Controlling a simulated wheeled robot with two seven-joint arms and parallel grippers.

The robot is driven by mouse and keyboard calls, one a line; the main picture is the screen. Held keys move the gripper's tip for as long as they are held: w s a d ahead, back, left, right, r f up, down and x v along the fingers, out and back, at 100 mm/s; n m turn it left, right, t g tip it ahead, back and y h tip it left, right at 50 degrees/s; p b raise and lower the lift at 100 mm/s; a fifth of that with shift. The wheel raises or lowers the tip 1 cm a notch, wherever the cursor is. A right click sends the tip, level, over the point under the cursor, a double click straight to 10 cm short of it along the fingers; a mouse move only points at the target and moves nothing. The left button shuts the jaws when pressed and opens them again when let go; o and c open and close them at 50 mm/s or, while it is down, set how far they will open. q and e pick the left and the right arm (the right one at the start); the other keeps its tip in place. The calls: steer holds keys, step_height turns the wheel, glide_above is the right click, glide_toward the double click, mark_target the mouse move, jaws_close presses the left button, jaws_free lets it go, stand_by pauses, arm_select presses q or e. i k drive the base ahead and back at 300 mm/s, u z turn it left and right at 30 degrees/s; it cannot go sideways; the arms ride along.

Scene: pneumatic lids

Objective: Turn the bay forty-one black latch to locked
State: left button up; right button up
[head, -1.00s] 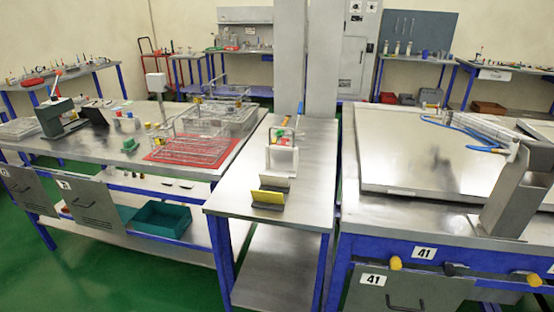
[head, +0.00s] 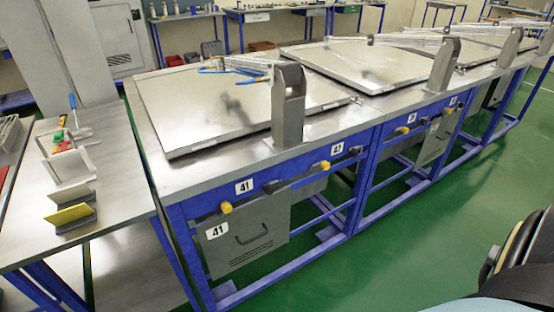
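The bay forty-one label (head: 244,186) is on the blue front rail of the steel bench at centre left. A black latch (head: 272,187) sticks out from the rail just right of this label. A yellow knob (head: 226,207) is on the same rail, left of and below the label. The latch is small here and I cannot tell whether it is locked. Above it, a flat steel lid (head: 215,108) lies down on the bench top, with a grey upright bracket (head: 288,108) at its front right. Neither of my grippers shows.
Another yellow knob (head: 325,166) and black latch (head: 355,151) are farther right along the rail. A grey cabinet (head: 250,238) marked 41 hangs below. A side table (head: 115,190) stands at left. Green floor (head: 400,235) is clear in front of the bench.

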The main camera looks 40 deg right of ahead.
mark_target(268, 188)
steer(key=z, duration=0.8)
steer(key=k, duration=0.45)
steer(key=u, duration=0.05)
steer(key=i, duration=1.25)
steer(key=z, duration=0.6)
